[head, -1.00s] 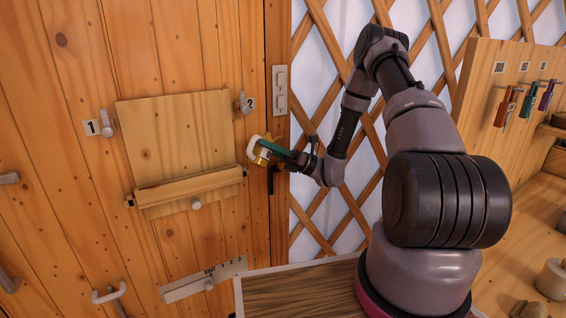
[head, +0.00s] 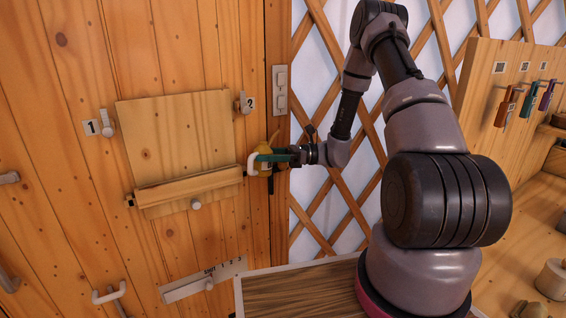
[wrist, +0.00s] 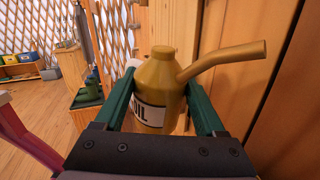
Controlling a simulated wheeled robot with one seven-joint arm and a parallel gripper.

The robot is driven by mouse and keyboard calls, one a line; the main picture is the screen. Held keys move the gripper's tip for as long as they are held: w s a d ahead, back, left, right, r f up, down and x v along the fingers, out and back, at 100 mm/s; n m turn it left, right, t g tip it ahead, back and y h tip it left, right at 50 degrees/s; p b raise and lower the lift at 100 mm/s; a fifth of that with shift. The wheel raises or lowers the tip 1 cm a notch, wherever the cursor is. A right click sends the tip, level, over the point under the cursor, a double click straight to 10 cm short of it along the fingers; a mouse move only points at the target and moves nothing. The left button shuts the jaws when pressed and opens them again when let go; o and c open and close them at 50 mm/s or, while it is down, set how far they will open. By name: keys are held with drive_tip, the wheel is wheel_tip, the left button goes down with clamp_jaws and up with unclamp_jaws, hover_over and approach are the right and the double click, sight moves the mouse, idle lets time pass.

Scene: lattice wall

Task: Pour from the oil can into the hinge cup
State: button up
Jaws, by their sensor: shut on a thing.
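The oil can (wrist: 158,72) is yellow, with a white label and a long spout pointing right in the wrist view. My gripper (wrist: 160,88) is shut on it, a green finger on each side of its body. In the head view, the oil can (head: 274,141) shows as a small yellow patch by my gripper (head: 272,157), in front of the door's right edge. A white loop (head: 252,164) shows beside the gripper there. I cannot make out the hinge cup in either view.
The wooden door carries a board with a ledge (head: 187,188), a slider plate (head: 205,280) and pegs. A white switch plate (head: 280,90) is on the frame just above my gripper. A pegboard (head: 520,85) with coloured tools stands at right.

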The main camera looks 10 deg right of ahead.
drive_tip(key=shift+s+a+f+n+h, duration=0.2)
drive_tip(key=shift+s+a+n+h, duration=0.1)
drive_tip(key=shift+s+a, duration=0.15)
drive_tip(key=shift+s+a+f+n+h, duration=0.2)
drive_tip(key=shift+s+a+n+h, duration=0.1)
drive_tip(key=shift+s+a, duration=0.15)
drive_tip(key=shift+f, duration=0.1)
